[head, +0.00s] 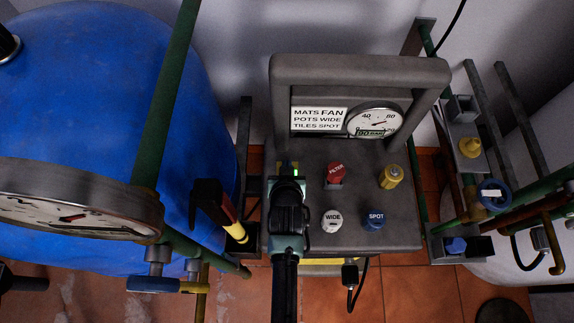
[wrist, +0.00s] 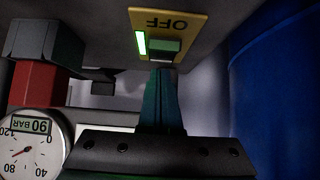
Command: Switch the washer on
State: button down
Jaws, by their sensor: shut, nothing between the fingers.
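The washer (head: 390,235) is a dark grey unit with a handle frame, in the middle of the head view. Its switch (wrist: 165,47) shows in the wrist view as a dark rocker on a yellow plate (wrist: 190,22) marked OFF, upside down there. A green light (wrist: 141,43) beside the rocker is lit; it shows in the head view too (head: 296,172). My gripper (wrist: 163,75) is shut and empty, its fingertips right at the rocker's edge; I cannot tell whether they touch. In the head view my gripper (head: 287,180) covers most of the switch.
The washer carries a gauge (head: 375,120) with a 90 BAR label, a sign (head: 319,118), and red (head: 336,173), yellow (head: 390,177), white WIDE (head: 332,221) and blue SPOT (head: 374,219) nozzles. A blue tank (head: 90,100) stands left; pipes (head: 490,210) and valves stand right.

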jog(key=r+p, duration=0.2)
jog(key=r, duration=0.1)
jog(key=r+p, duration=0.1)
jog(key=shift+w+r+p, duration=0.25)
jog(key=shift+w+p, duration=0.1)
jog(key=shift+p, duration=0.05)
jog(key=w+r+p+v, duration=0.1)
jog(key=p+v, duration=0.1)
jog(key=v, duration=0.7)
jog(key=shift+s+r, duration=0.15)
jog(key=shift+r, duration=0.2)
